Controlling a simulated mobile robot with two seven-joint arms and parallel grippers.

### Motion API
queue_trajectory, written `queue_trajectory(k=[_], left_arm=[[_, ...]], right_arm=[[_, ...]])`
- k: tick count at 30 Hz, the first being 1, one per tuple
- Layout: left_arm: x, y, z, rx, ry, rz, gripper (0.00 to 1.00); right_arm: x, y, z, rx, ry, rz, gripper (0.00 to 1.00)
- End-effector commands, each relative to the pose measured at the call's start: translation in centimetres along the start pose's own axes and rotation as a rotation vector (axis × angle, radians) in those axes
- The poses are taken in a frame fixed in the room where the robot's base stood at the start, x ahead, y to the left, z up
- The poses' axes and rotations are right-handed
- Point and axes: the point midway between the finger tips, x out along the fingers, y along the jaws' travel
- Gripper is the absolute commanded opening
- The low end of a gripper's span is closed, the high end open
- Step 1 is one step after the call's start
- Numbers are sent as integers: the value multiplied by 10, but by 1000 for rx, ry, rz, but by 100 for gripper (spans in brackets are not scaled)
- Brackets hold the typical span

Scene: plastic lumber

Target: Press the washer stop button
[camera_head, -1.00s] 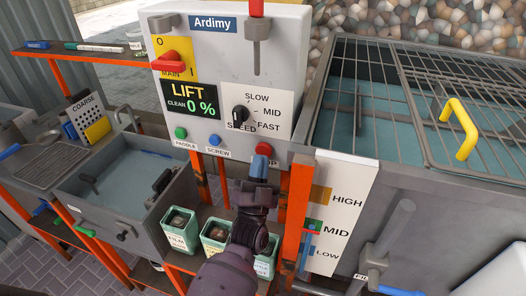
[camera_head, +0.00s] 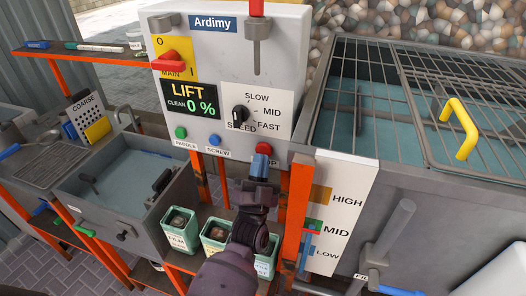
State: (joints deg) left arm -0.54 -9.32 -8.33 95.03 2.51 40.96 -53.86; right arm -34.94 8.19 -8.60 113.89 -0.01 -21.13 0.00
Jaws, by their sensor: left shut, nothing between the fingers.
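The control box (camera_head: 228,62) marked Ardimy stands upright in the middle of the head view. The red stop button (camera_head: 264,148) is at its lower right, above a label that my gripper partly covers. My left gripper (camera_head: 260,160) is shut and empty, with its blue tips just below the red button in the picture. I cannot tell whether the tips touch it. A green paddle button (camera_head: 181,132) and a blue screw button (camera_head: 214,140) sit to the left. The display reads LIFT CLEAN 0 %. My right gripper is not in view.
A large water tank with a wire grid (camera_head: 380,85) and yellow handle (camera_head: 457,128) stands at right. A smaller basin (camera_head: 130,185) is at left. Small green bins (camera_head: 180,228) sit below. Orange posts (camera_head: 297,205) stand beside my arm, near a HIGH/MID/LOW board (camera_head: 345,195).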

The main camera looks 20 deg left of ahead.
Motion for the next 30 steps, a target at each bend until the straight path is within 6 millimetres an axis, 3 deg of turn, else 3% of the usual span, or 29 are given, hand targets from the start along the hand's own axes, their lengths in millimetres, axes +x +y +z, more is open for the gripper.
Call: queue_trajectory(k=[18,30], left_arm=[[5,4,4,0,0,0,0],[7,5,6,0,0,0,0]], right_arm=[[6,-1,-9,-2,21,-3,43],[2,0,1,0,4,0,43]])
